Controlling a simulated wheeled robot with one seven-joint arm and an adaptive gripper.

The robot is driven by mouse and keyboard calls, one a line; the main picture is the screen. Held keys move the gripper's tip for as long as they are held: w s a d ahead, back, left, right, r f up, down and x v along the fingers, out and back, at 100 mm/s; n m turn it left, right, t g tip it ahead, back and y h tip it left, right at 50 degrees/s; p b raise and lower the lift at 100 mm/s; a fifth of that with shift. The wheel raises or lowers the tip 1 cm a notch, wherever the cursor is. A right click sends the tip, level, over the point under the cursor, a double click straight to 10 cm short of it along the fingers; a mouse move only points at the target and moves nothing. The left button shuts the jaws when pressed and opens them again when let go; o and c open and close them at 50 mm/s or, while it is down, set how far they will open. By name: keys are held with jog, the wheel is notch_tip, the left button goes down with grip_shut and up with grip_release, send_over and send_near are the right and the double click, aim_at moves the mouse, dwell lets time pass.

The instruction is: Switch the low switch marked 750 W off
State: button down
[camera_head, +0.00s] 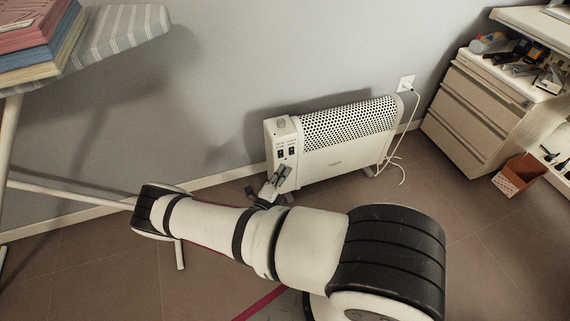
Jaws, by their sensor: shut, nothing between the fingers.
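A white convector heater (335,138) stands on the floor against the wall. Its left end carries a control panel with a dial (281,123) on top and two dark switches side by side, a left switch (281,153) and a right switch (292,151). Small print above the switches is too small to read, so I cannot tell which is marked 750 W or how either is set. My gripper (284,172) is shut and empty, just below the switches at the panel's lower part. I cannot tell whether it touches the heater.
A white cord runs from the heater to a wall socket (406,83). An ironing board (120,35) with stacked books (40,35) is at the left.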

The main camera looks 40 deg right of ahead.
jog(key=p+v, duration=0.1)
jog(key=v, duration=0.6)
jog(key=shift+a+r, duration=0.3)
jog(key=shift+r, duration=0.25)
jog(key=shift+s, duration=0.15)
